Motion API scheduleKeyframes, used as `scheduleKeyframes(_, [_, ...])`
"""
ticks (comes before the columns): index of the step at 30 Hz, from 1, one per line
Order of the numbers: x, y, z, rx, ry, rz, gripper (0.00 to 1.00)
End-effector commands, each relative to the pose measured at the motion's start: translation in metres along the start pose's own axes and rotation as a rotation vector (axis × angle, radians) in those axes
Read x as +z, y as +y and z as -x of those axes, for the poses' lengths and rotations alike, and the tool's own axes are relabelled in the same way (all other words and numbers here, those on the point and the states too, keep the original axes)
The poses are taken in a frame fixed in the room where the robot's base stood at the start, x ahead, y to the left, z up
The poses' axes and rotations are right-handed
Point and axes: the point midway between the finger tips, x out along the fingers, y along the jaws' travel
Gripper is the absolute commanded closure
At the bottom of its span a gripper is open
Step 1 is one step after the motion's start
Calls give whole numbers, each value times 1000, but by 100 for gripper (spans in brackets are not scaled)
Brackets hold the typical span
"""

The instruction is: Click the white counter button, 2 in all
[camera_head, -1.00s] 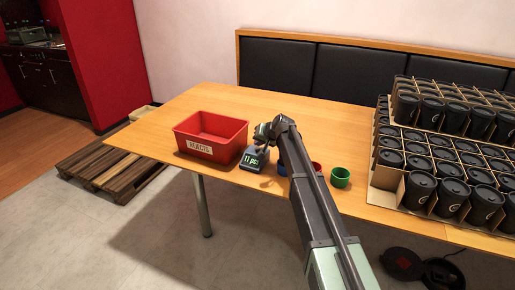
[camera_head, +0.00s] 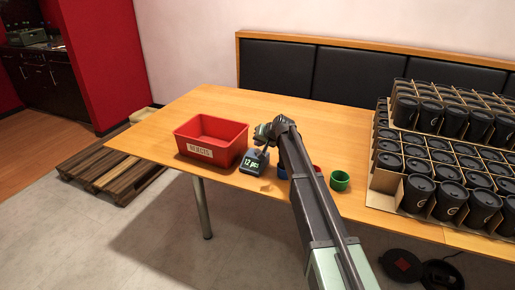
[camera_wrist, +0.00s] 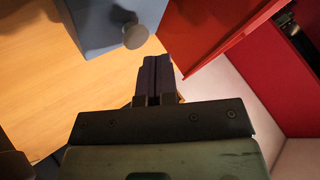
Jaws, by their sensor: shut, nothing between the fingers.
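The counter (camera_head: 254,163) is a small dark grey box on the wooden table, with a green display reading "12 pcs".
A red bin labelled "REJECTS" (camera_head: 211,142) stands left of the counter. A green cup (camera_head: 340,180) and partly hidden blue and red cups are to the right. Cartons of black lidded cups (camera_head: 440,150) fill the table's right side. The table's back middle is clear.

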Motion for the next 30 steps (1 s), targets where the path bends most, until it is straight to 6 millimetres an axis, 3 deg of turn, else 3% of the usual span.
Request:
scheduleKeyframes(10, [-2,-2,2,0,0,0,100])
scheduleKeyframes(24, [-26,-26,35,0,0,0,100])
scheduleKeyframes(30, [-26,-26,36,0,0,0,100])
